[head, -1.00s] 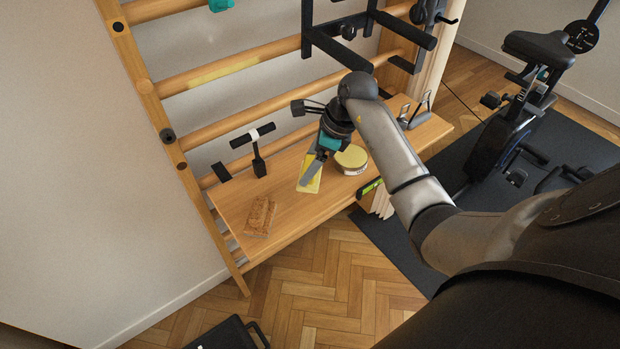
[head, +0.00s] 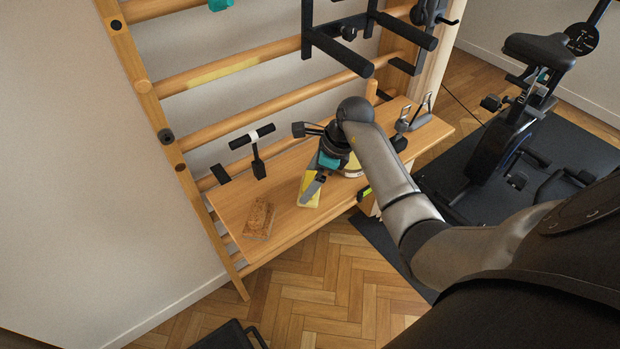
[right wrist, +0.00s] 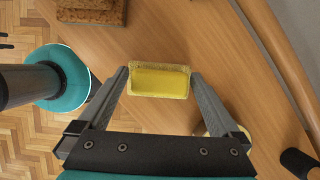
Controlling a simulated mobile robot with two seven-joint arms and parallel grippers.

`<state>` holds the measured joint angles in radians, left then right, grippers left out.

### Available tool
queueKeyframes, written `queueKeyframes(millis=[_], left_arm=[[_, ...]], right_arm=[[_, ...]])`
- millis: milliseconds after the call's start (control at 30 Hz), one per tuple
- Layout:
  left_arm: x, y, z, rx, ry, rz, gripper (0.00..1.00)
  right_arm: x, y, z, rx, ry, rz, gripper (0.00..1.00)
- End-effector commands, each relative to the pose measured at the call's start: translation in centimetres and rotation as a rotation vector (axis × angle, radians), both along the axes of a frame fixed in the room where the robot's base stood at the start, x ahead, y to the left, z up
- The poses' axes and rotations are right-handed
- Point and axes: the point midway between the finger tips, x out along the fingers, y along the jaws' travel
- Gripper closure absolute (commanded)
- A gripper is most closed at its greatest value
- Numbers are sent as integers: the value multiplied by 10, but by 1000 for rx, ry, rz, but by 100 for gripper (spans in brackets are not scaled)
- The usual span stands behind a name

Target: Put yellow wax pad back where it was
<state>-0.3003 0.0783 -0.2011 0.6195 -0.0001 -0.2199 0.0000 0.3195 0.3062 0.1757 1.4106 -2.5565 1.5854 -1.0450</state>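The yellow wax pad (right wrist: 158,82) sits between the two fingers of my right gripper in the right wrist view, with a finger at each short end. My right gripper (head: 312,188) is shut on it, low over the wooden shelf (head: 285,190). In the head view the fingers cover part of the pad (head: 309,198). Whether the pad touches the shelf is hard to tell. A round yellow tin (head: 353,168) stands just right of the gripper, partly hidden by it. My left gripper is in neither view.
A brown cork-like block (head: 259,218) lies at the shelf's front left; it also shows in the right wrist view (right wrist: 92,10). A black T-shaped handle (head: 256,150) stands behind. One wooden wall bar has a yellowish stretch (head: 222,72). The shelf between block and pad is clear.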

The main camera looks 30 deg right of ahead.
Motion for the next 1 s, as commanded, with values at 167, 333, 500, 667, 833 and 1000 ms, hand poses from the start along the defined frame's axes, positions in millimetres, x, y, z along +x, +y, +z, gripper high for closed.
queueKeyframes(millis=[167, 333, 500, 667, 833, 1000], left_arm=[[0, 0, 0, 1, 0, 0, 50], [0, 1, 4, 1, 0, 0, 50], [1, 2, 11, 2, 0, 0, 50], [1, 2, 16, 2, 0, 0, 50], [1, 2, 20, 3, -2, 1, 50], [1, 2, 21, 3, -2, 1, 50]], right_arm=[[0, 0, 0, 1, -1, 0, 0], [0, -2, 8, -1, -3, -1, 0], [-8, -12, 36, -6, -3, -1, 0], [-17, -22, 68, -6, -1, 1, 0], [-25, -30, 95, -4, 0, 0, 0], [-29, -35, 110, 0, 0, -1, 0]])
